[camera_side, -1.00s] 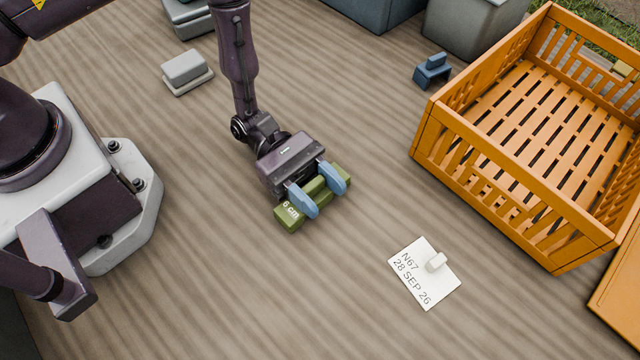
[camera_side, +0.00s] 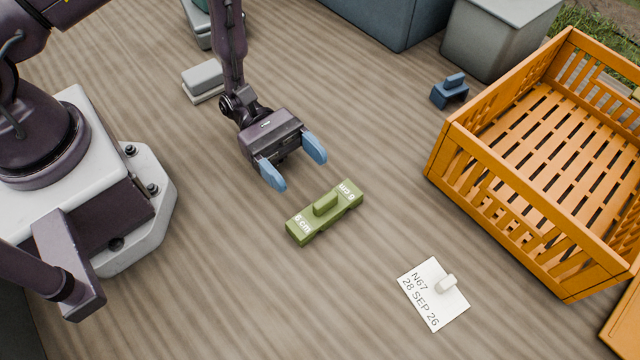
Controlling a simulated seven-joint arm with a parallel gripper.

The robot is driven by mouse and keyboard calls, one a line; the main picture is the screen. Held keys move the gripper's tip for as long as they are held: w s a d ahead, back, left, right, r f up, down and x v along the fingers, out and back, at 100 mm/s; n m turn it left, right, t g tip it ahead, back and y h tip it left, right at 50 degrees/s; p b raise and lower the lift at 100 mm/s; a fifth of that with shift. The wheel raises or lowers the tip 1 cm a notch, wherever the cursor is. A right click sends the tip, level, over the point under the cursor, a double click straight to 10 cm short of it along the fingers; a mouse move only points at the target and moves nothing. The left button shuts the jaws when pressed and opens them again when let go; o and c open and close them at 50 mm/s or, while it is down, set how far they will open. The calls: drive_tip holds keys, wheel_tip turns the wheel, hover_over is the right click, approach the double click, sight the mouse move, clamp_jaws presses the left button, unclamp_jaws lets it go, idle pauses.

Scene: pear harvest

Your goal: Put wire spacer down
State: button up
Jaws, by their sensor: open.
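A green block marked "6 cm" (camera_side: 338,218), with a raised grip on top, lies flat on the wood-grained table; it appears to be the wire spacer. My gripper (camera_side: 293,172) has blue fingertips. It is open and empty, up and to the left of the green block in the picture, and apart from it.
A white card reading "N67 28 SEP 26" (camera_side: 420,300) with a small white grip lies at the lower right. An orange slatted crate (camera_side: 510,208) stands at right. A small blue piece (camera_side: 450,92) sits beside it. A grey block (camera_side: 203,77) lies behind my gripper.

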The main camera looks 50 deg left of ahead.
drive_tip(key=shift+a, duration=1.7)
drive_tip(key=s+a+r+m+t+y, duration=0.2)
drive_tip(key=a+r+m+y, duration=0.2)
drive_tip(key=r, duration=0.6)
drive_tip(key=s+a+r+m+t+y, duration=0.1)
drive_tip(key=s+a+r+m+y, duration=0.2)
drive_tip(key=r+m+y, duration=0.5)
drive_tip(key=s+a+r+m+t+y, duration=0.2)
drive_tip(key=a+r+m+y, duration=0.4)
drive_tip(key=r, duration=0.7)
drive_tip(key=shift+s+t, duration=0.3)
drive_tip(key=shift+s, duration=0.4)
